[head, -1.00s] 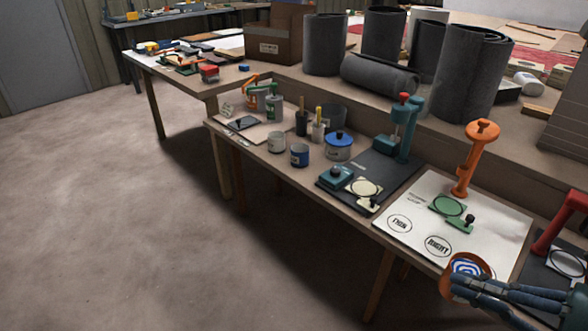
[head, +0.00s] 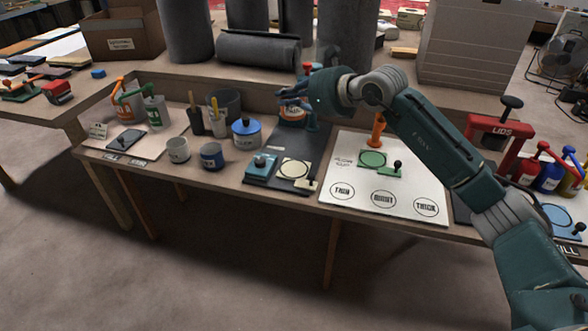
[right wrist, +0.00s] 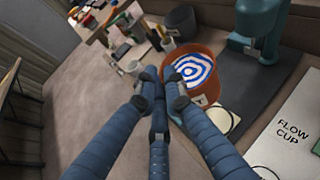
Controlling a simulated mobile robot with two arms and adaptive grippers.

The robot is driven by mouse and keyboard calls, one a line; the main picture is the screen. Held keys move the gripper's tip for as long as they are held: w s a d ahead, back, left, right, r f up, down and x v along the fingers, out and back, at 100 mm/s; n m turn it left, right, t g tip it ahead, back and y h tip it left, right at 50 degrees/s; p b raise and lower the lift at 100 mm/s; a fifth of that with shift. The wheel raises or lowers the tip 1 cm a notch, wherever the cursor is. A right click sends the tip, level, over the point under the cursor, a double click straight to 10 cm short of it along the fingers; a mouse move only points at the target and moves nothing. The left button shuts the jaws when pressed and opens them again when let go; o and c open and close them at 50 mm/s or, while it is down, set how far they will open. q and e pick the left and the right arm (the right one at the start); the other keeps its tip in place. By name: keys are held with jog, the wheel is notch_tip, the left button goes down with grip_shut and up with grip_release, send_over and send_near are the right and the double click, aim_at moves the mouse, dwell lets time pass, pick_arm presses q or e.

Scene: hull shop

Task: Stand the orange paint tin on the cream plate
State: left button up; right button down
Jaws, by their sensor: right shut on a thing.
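The orange paint tin (head: 292,113) is held in my right gripper (head: 294,97), above the back of a dark mat. In the right wrist view the gripper (right wrist: 176,88) is shut on the near side of the tin (right wrist: 208,92); blue and white swirls show inside its open top. The tin looks roughly upright. My left gripper is not in view.
A teal block (head: 261,168) sits left of the plate, and a teal stand (head: 313,122) is close behind the tin. A blue-lidded pot (head: 246,133) and cups are further left. A white board (head: 347,203) with an orange stand (head: 377,130) lies right.

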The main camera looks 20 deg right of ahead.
jog(key=shift+w+d, duration=0.25)
jog(key=shift+w, duration=0.2)
notch_tip(320, 180, down, 19)
jog(key=b, duration=0.2)
jog(key=shift+r+b, duration=0.15)
jog(key=shift+b, duration=0.15)
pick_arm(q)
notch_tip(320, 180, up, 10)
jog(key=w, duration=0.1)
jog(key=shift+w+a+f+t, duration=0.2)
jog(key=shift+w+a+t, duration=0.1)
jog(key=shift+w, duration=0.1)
pick_arm(e)
jog(key=shift+f, duration=0.4)
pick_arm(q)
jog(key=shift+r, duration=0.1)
pick_arm(e)
jog(key=shift+f, duration=0.1)
jog(key=c, duration=2)
grip_release()
jog(key=shift+c, duration=0.2)
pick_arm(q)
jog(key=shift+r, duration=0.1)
pick_arm(e)
jog(key=shift+o, duration=1)
